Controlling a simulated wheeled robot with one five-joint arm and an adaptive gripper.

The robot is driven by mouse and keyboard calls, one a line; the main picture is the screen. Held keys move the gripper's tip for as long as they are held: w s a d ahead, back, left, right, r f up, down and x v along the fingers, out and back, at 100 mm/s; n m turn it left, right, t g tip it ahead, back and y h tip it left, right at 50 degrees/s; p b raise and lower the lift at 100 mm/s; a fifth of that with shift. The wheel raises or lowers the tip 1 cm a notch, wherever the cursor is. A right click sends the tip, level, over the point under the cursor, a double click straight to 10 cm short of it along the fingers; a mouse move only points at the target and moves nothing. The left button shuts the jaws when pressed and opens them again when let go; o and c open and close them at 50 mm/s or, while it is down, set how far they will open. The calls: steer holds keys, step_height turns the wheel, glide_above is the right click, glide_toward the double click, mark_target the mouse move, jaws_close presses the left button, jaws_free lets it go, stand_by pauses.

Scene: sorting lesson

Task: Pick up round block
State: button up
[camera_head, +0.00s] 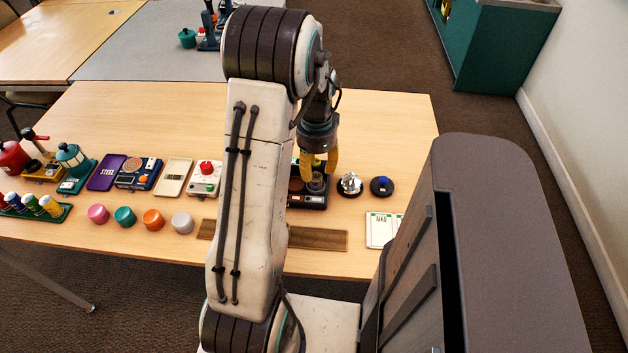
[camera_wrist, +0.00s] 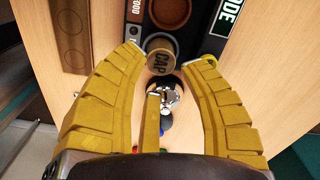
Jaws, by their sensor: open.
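A round block with a tan top lettered "CAP" (camera_wrist: 161,56) shows in the wrist view, at the near end of a dark tray (camera_wrist: 194,34). In the head view my gripper (camera_head: 320,171) is low over the dark tray (camera_head: 305,204), and part of the block is hidden by the fingers. The tray also has a round brown recess or disc.
A silver metal piece on a black base (camera_head: 349,184) and a blue knob on a black base (camera_head: 381,186) stand right of the tray. A white card (camera_head: 381,229) lies at the front right. Pink (camera_head: 98,214), teal, orange and grey round pieces line the front left.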

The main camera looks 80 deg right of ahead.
mark_target(316, 176)
steer(key=shift+f, duration=2.3)
steer(key=c, duration=0.5)
